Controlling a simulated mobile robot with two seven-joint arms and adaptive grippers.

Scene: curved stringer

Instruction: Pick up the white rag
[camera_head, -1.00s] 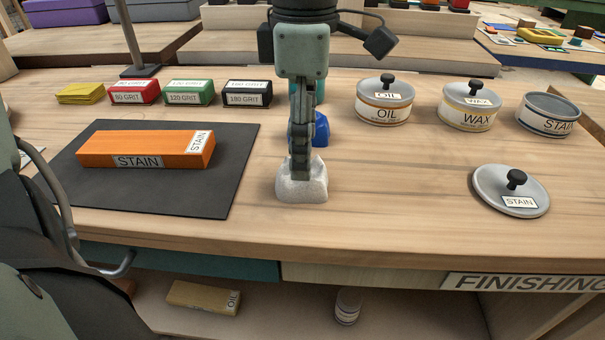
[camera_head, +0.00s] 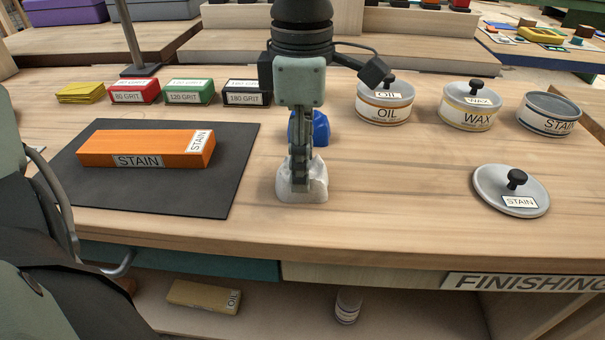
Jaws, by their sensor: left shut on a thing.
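The white rag (camera_head: 314,188) is a small crumpled lump on the wooden bench, right of the dark mat. My left gripper (camera_head: 299,186) points straight down into it from above. Its fingers are shut on the rag, and their tips are partly hidden in its folds. The rag still appears to rest on the bench top. My right gripper is not in view.
A blue object (camera_head: 318,129) sits just behind the rag. An orange STAIN block (camera_head: 140,149) lies on the dark mat (camera_head: 200,196) to the left. OIL (camera_head: 383,110) and WAX (camera_head: 467,115) tins, an open STAIN tin (camera_head: 548,122) and its lid (camera_head: 495,183) stand right.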

